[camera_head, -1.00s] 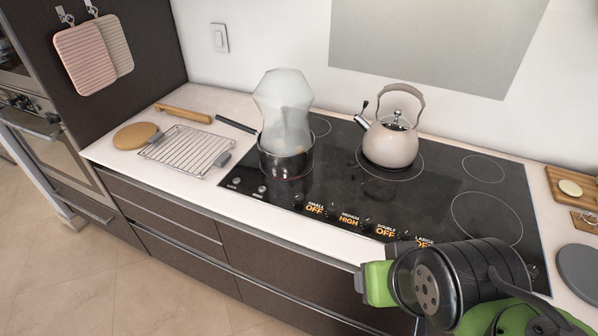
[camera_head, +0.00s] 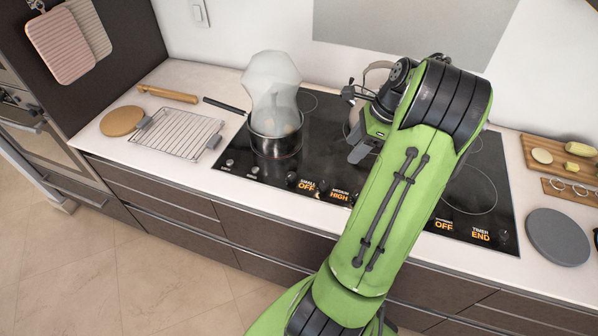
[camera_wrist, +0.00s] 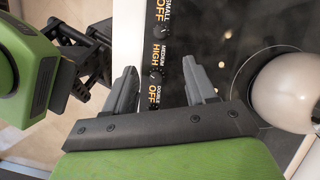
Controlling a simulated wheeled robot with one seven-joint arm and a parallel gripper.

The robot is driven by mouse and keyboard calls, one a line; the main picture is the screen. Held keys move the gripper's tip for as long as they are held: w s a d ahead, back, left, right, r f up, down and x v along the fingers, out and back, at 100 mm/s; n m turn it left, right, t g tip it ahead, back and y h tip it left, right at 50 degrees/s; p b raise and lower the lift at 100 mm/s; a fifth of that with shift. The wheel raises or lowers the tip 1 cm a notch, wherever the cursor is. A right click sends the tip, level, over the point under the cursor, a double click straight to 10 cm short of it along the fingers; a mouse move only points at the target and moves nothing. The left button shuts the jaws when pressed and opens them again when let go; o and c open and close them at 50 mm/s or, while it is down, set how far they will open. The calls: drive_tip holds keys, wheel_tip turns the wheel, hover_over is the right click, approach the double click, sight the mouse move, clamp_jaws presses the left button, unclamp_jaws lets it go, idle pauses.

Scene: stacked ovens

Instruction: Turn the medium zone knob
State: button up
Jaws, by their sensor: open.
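The medium zone label reads HIGH on the black cooktop, beside a small dark medium zone knob (camera_wrist: 155,76). Knobs stand on both sides of this label, and I cannot tell for certain which belongs to it. In the wrist view, my gripper (camera_wrist: 159,66) is open and empty, with one finger on each side of the row of labels. The knob between the MEDIUM and DOUBLE labels appears between the fingers; their height above it is unclear. In the head view, my gripper (camera_head: 360,152) hangs over the cooktop, and my arm hides the double zone label.
A smoking pot (camera_head: 275,145) stands left of my gripper on the cooktop (camera_head: 330,125). A kettle (camera_wrist: 295,92) is close to the right finger's side. A wire rack (camera_head: 180,133) lies on the left counter, and cutting boards (camera_head: 540,152) lie at the right.

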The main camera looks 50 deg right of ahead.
sight(325, 184)
drive_tip(key=b+x, duration=0.4)
drive_tip(key=x, duration=1.2)
drive_tip(key=shift+d, duration=0.1)
clamp_jaws()
drive_tip(key=shift+r, duration=0.1)
